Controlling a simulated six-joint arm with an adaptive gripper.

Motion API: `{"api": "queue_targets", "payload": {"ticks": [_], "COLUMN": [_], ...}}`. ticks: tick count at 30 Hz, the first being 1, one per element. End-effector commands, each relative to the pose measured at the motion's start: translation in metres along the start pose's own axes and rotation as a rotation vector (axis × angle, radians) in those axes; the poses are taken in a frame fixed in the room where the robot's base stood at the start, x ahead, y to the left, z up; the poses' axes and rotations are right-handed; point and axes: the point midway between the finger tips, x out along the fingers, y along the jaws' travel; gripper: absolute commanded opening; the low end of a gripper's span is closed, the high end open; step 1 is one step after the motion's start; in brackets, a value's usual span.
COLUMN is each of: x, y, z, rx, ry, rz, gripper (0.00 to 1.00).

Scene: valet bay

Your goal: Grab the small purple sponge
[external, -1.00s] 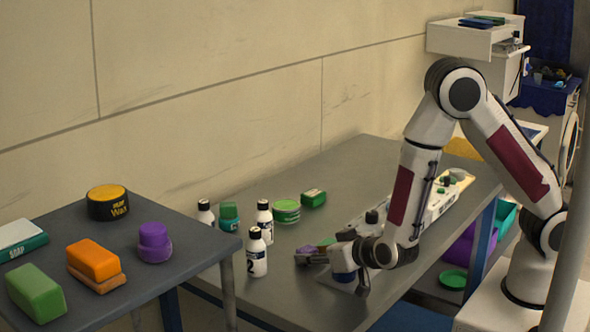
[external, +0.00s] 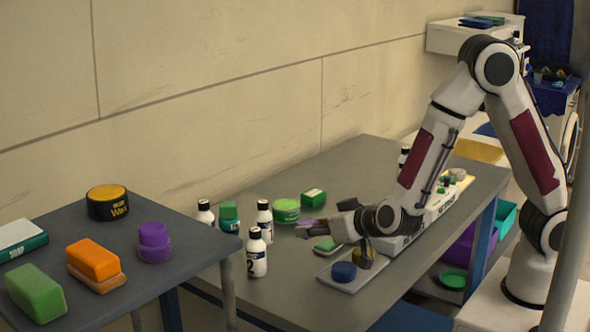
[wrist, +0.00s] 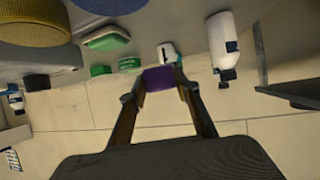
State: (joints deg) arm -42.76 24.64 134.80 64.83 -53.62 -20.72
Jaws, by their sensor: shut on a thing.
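A small purple sponge (wrist: 160,78) is between the two fingertips of my gripper (wrist: 160,88) in the wrist view, and the fingers are shut on it. In the external view my gripper (external: 318,228) is above the grey table, with the purple sponge (external: 308,224) showing at its tips. A green item (external: 327,244) lies on the table just below the gripper. The arm hides part of the table behind it.
White bottles (external: 257,253) stand left of my gripper, beside a round green tin (external: 286,210) and a green box (external: 313,197). A second table (external: 150,282) is at the left.

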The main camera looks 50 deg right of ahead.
Motion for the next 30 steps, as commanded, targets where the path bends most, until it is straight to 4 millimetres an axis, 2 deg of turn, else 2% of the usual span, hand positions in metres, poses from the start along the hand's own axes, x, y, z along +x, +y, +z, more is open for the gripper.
{"api": "queue_targets", "payload": {"ticks": [4, 10, 30], "x": [-0.006, -0.011, -0.012], "y": [0.000, 0.000, 0.000], "z": [-0.014, -0.023, -0.025], "rx": [0.003, 0.002, 0.001], "ry": [0.002, 0.001, 0.000], "rz": [0.000, 0.000, 0.000], "gripper": [0.20, 0.20, 0.20]}}
